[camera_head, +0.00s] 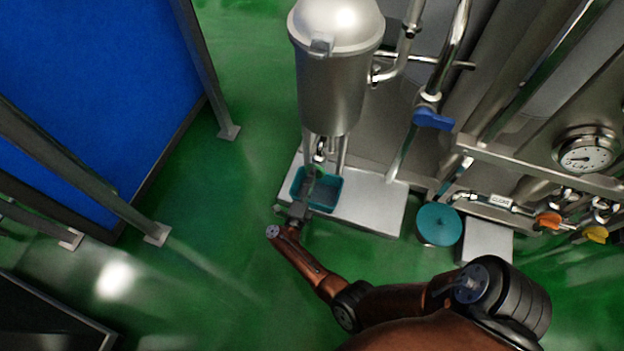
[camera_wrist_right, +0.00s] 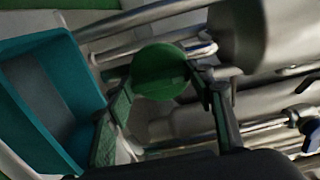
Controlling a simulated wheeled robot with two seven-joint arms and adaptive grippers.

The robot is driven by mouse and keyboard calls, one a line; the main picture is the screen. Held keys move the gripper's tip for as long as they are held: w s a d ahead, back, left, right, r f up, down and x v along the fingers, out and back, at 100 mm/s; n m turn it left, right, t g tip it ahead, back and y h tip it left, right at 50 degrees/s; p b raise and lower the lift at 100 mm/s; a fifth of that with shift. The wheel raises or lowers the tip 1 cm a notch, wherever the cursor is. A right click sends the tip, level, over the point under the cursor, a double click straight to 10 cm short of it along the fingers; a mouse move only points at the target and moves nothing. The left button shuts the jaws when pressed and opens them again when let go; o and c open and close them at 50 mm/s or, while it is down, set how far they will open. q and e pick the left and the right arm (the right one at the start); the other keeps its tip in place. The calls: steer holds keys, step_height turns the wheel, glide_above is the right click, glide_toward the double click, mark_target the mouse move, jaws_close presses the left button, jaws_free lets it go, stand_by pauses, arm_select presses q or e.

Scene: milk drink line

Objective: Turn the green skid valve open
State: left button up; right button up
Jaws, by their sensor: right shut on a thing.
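The green valve handle (camera_wrist_right: 160,70) is a round green piece in the middle of the right wrist view, below the steel tank. My right gripper (camera_wrist_right: 163,82) has one finger on each side of it and is shut on it. In the head view my right gripper (camera_head: 312,183) reaches in over the teal bin under the tank; the handle is too small and covered to make out clearly there. How far the valve is turned cannot be told. My left gripper is not in view.
The steel tank (camera_head: 338,85) stands above the teal bin (camera_head: 328,203) on a pale plinth (camera_head: 375,205). To the right are pipes, a blue-handled valve (camera_head: 433,120), a dial gauge (camera_head: 587,152) and a round teal-topped container (camera_head: 438,224).

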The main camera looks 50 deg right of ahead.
stand_by(0.5)
steer(key=o, duration=1.2)
steer(key=shift+c, duration=0.2)
steer(key=v, duration=0.7)
steer(key=shift+a, duration=0.25)
steer(key=shift+s, duration=0.1)
